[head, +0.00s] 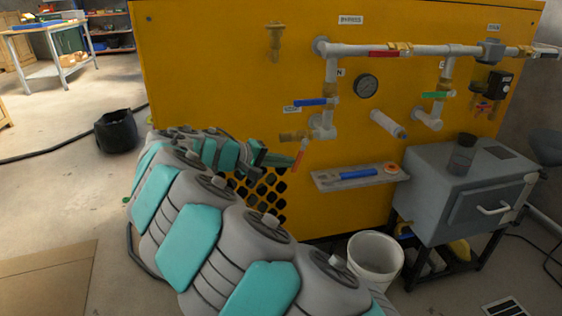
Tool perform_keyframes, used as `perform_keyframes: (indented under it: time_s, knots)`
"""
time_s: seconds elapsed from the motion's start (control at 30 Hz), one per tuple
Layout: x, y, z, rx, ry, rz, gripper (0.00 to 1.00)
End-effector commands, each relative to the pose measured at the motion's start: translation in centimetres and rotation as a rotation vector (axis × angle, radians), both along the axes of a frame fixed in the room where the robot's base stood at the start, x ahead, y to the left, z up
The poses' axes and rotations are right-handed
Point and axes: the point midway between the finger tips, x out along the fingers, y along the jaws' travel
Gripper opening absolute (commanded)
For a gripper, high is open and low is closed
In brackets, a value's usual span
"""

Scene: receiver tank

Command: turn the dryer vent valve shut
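My gripper (285,160) is at the end of my grey and teal arm, in front of the yellow panel (225,70). Its tips are beside a brass valve with an orange-red lever (300,155) that hangs down at a slant; contact cannot be told. The gap between the fingers is not clear. Other levers are blue (312,101), red (385,53) and green (436,95), all lying roughly level. A small red handle (485,106) is at the far right. No readable label marks which one is the dryer vent valve.
A gauge (366,86) and a grey pipe stub (388,124) stick out right of the lever. A shelf (325,183) with a blue tool is below. A white bucket (375,256) and grey cabinet (465,190) stand at right. Open floor lies left, with a black bin (117,132).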

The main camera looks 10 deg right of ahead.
Motion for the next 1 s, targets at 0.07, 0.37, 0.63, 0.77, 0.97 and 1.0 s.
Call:
perform_keyframes:
  time_s: [0.07,0.37,0.63,0.77,0.97,1.0]
  knots:
    - [-0.1,-0.4,-0.6,0.002,0.003,-0.004,0.00]
    - [-0.1,-1.3,-1.4,0.003,0.003,-0.005,0.00]
    - [-0.1,-1.7,-1.6,0.004,0.003,-0.003,0.00]
    - [0.0,-1.7,-1.7,0.004,0.002,-0.002,0.00]
    - [0.0,-1.7,-1.7,0.005,0.003,-0.002,0.00]
    - [0.0,-1.7,-1.7,0.005,0.003,-0.002,0.00]
